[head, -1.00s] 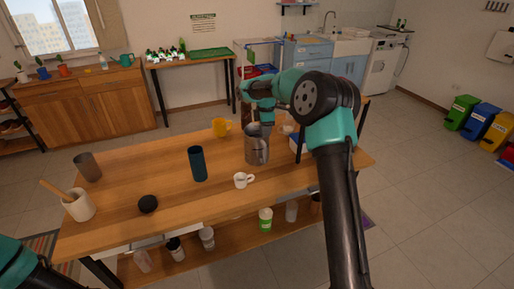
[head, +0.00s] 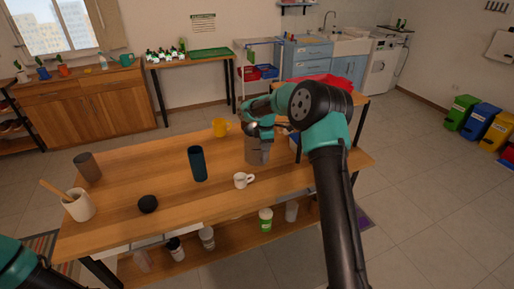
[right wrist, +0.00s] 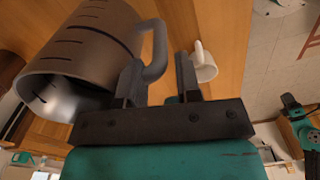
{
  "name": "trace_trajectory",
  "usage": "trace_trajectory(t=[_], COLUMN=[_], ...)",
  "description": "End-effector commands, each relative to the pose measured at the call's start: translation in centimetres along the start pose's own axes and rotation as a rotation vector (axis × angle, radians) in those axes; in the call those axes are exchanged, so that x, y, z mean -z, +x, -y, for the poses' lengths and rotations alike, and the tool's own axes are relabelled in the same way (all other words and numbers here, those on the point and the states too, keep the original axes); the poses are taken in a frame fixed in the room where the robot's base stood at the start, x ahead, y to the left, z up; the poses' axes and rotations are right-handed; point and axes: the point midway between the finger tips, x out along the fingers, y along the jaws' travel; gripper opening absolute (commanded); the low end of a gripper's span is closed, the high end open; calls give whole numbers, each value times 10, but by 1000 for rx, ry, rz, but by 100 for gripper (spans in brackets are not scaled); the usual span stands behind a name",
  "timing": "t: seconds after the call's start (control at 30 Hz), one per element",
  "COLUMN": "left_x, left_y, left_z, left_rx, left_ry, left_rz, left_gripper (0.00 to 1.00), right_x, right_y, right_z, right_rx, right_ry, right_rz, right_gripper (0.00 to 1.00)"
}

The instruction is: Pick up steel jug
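The steel jug (head: 253,154) stands upright on the wooden table, right of the dark blue cup. In the right wrist view the jug (right wrist: 90,45) shows large at the upper left, with its grey handle (right wrist: 160,50) toward the fingers. My right gripper (head: 264,146) is beside the jug in the head view, partly covering it. In the right wrist view its fingers (right wrist: 158,82) are apart, one near each side of the handle. I cannot tell whether they touch it. My left arm shows at the lower left corner, but its gripper is out of view.
A white mug (head: 241,180) stands in front of the jug; it also shows in the right wrist view (right wrist: 203,64). A yellow mug (head: 220,127), dark blue cup (head: 198,164) and black round object (head: 148,204) stand on the table (head: 120,190). The table's left-centre has free room.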

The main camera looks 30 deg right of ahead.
Motion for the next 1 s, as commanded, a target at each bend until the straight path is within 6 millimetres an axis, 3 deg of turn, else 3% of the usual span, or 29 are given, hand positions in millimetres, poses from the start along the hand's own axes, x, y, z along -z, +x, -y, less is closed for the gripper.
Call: trace_trajectory(t=[0.2, 0.7, 1.0], left_x=[0, 0, 0], left_y=[0, 0, 0], left_z=[0, 0, 0], left_rx=[0, 0, 0], left_ry=[0, 0, 0], left_rz=[0, 0, 0], left_gripper=[43, 43, 43], right_x=[0, 0, 0], right_y=[25, 26, 26], right_z=[1, 0, 0], right_rx=[1, -1, -1], right_ry=[-1, -1, -1], right_rz=[-1, -1, -1], right_gripper=[32, 32, 3])
